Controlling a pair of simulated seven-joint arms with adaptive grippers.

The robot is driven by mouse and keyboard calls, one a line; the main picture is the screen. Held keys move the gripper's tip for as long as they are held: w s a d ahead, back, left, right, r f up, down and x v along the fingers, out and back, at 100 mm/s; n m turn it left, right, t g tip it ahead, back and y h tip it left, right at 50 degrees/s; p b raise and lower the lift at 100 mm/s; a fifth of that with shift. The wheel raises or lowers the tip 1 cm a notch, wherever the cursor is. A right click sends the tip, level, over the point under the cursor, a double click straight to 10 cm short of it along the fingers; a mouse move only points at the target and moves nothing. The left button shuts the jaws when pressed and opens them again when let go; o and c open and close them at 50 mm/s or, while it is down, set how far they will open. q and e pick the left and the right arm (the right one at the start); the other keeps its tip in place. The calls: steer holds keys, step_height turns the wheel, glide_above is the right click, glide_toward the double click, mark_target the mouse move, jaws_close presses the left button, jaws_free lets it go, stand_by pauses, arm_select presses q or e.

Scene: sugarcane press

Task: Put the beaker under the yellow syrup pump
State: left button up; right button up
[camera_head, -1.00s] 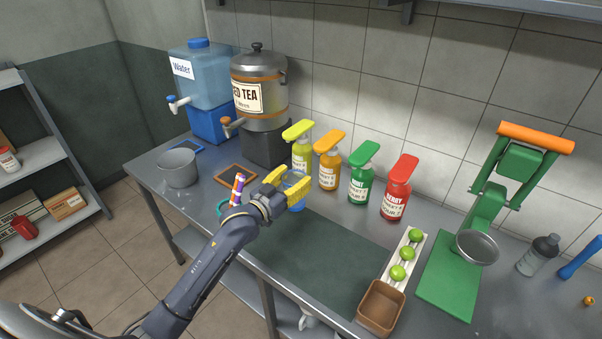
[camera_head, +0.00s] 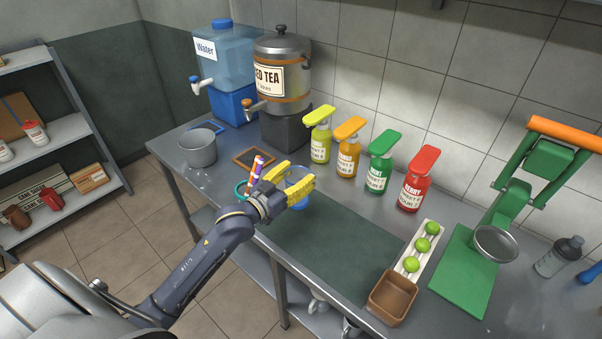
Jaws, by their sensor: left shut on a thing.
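The beaker (camera_head: 298,201) is a clear, bluish cup, partly hidden by my fingers. My left gripper (camera_head: 300,183), with yellow fingers, is shut on it over the counter. The yellow syrup pump (camera_head: 320,143) is the leftmost bottle in a row at the wall, with a flat yellow top. The beaker is in front of it and a little left, apart from the bottle and not under its top. I cannot tell whether the beaker touches the counter. My right gripper is not in view.
Orange (camera_head: 347,155), green (camera_head: 378,172) and red (camera_head: 414,189) pump bottles stand to the right. Striped sticks (camera_head: 254,174) stand close behind the gripper's left side. A metal pot (camera_head: 198,148) and tea urn (camera_head: 282,85) are left. A dark mat (camera_head: 325,245) lies clear in front.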

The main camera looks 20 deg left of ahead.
arm_select(q)
steer(key=shift+w+d+r, duration=0.1)
steer(key=shift+d+r, duration=0.1)
steer(key=shift+r, duration=0.2)
steer(key=shift+w+a+r+n+y, duration=0.1)
steer(key=shift+w+n+y, duration=0.3)
steer(key=shift+y, duration=0.1)
steer(key=w+a+f+n+y, duration=0.1)
steer(key=y, duration=0.1)
steer(key=w+a+f+n+y, duration=0.1)
steer(key=a, duration=0.1)
steer(key=w+a+f+n+y, duration=0.1)
steer(key=y, duration=0.1)
steer(key=shift+w+a+f+t+y, duration=0.1)
steer(key=shift+a+f+t+y, duration=0.15)
steer(key=shift+f+t+y, duration=0.1)
steer(key=shift+w+a+f+n, duration=0.1)
steer(key=shift+a+f+n, duration=0.1)
steer(key=shift+a+n, duration=0.1)
glide_toward(321, 141)
steer(key=w+a+r, duration=0.4)
steer(key=a, duration=0.1)
steer(key=shift+w+d+f+y, duration=0.1)
steer(key=shift+f+y, duration=0.05)
steer(key=shift+f, duration=0.8)
steer(key=shift+w+d+f+y, duration=0.1)
steer(key=shift+f, duration=0.8)
